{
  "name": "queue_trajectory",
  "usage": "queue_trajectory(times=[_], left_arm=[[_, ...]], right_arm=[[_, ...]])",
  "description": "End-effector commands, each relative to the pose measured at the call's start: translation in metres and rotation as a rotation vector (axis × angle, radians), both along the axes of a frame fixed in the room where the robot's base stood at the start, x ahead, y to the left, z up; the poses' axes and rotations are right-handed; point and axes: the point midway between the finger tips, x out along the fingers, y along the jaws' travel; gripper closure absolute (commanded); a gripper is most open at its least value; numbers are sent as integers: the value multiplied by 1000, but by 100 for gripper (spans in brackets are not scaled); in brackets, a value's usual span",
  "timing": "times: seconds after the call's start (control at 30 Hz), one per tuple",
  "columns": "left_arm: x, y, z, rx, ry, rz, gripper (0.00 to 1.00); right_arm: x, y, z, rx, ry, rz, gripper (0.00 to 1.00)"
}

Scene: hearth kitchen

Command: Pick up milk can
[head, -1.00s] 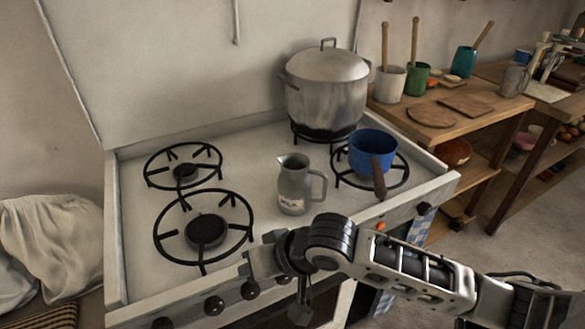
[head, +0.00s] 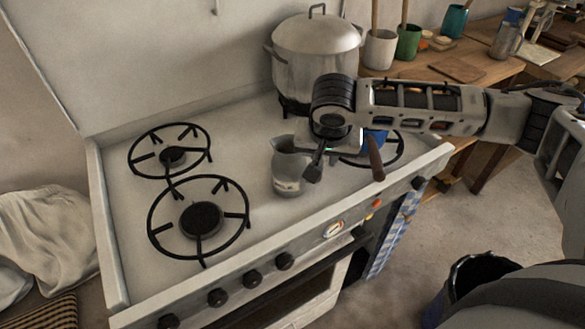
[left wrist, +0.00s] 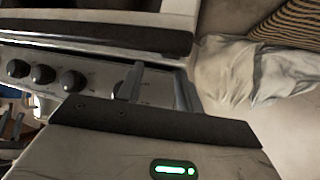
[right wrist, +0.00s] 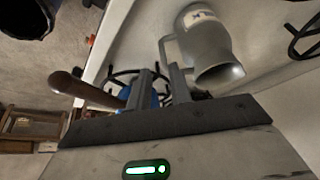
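The milk can (head: 287,172) is a grey metal jug with a pale label, upright on the stove top between the burners. In the right wrist view the can (right wrist: 211,48) is just beyond my fingertips, its handle near them. My right gripper (head: 319,168) is at the handle side of the can; the right wrist view shows its two fingers (right wrist: 159,72) apart, with nothing clearly between them. In the head view the gripper hides the can's handle. My left gripper (left wrist: 158,72) is outside the head view, its fingers apart and empty beside the stove front.
A blue saucepan (head: 377,137) with a brown handle (head: 376,160) is partly hidden behind my right arm, close to the gripper. A large lidded pot (head: 318,55) stands behind the can. Empty burners (head: 201,218) lie left. Control knobs (head: 285,261) line the stove front.

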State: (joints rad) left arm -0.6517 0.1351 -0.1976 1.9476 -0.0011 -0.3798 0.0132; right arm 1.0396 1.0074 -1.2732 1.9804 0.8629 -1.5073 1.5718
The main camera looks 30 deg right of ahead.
Motion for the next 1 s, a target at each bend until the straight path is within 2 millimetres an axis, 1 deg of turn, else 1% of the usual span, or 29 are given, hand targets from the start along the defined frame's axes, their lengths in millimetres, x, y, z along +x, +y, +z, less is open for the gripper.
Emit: queue_trajectory(times=[0.03,0.1,0.2,0.37,0.63,0.73,0.97,1.0], left_arm=[[0,0,0,-2,-1,0,64],[0,-1,1,-2,-2,-1,64],[0,-2,1,-3,-1,-2,64],[0,-2,3,-4,-2,-2,64],[0,-2,8,-4,-4,-3,64],[0,-2,7,-3,-4,-2,64],[-1,-1,5,-1,-2,1,64],[0,0,5,-1,-1,1,64]], right_arm=[[3,-2,-10,-3,2,0,79],[6,-4,-19,-1,2,1,79],[10,-5,-27,0,1,3,79],[13,-7,-36,-1,-1,3,79],[26,-12,-72,-1,0,2,79],[29,-13,-78,0,-1,2,79],[29,-13,-79,0,-1,3,79],[29,-13,-79,0,-1,3,90]])
